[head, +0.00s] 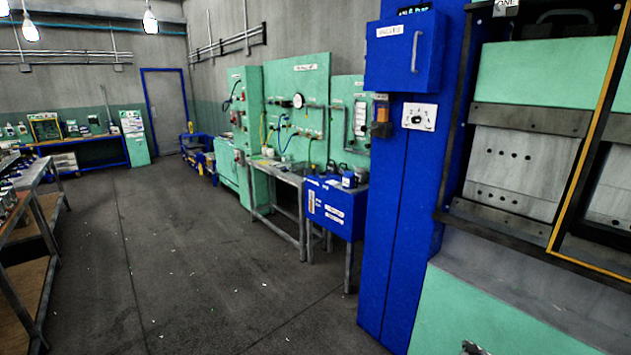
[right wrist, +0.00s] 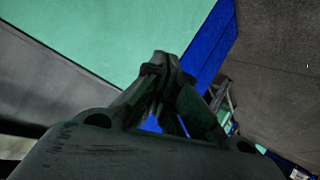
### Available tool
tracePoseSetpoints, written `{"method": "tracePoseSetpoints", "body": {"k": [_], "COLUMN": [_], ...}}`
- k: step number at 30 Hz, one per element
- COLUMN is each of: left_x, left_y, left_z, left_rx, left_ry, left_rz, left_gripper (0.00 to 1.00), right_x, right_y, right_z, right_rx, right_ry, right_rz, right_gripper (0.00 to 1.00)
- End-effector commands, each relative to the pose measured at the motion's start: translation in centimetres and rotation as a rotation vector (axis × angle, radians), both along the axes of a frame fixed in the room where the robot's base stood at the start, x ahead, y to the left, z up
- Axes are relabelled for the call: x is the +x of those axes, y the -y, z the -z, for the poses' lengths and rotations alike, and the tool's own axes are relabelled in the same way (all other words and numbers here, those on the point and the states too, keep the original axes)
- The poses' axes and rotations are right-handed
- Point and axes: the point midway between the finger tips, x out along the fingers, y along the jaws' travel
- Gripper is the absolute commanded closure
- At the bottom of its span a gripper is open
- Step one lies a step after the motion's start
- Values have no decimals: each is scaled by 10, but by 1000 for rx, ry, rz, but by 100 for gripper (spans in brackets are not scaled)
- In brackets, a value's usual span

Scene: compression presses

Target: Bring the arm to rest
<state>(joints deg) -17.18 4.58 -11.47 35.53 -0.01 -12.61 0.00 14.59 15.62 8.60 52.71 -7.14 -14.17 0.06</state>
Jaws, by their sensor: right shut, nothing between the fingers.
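My right gripper (right wrist: 160,65) is in the middle of the right wrist view. Its fingertips meet and nothing is between them. In the head view only a small part of it (head: 474,348) shows at the bottom edge, in front of the press's green lower panel (head: 500,322). The same green panel fills the upper left of the right wrist view (right wrist: 100,35). I cannot tell how far the gripper is from it. My left gripper is in neither view.
The press's blue column (head: 398,225) stands right of centre, beside the metal platens (head: 525,165) and a yellow-edged frame (head: 588,130). A blue box on legs (head: 335,205) and a metal table (head: 283,175) stand beyond. A workbench (head: 40,205) is at left. The grey floor (head: 180,250) between is open.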

Motion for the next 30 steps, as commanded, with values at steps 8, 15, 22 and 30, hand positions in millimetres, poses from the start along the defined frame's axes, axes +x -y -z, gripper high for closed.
{"method": "tracePoseSetpoints", "body": {"k": [8,15,22,30], "left_x": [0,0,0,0], "left_y": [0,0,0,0], "left_z": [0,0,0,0], "left_rx": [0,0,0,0], "left_ry": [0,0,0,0], "left_rz": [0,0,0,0], "left_gripper": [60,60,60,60], "right_x": [-65,-135,-213,-314], "right_y": [-57,-101,-142,-189], "right_z": [101,175,236,292], "right_rx": [79,131,169,197], "right_ry": [-141,-273,-401,-551], "right_rz": [-43,-71,-101,-148], "right_gripper": [100,100,100,100]}}
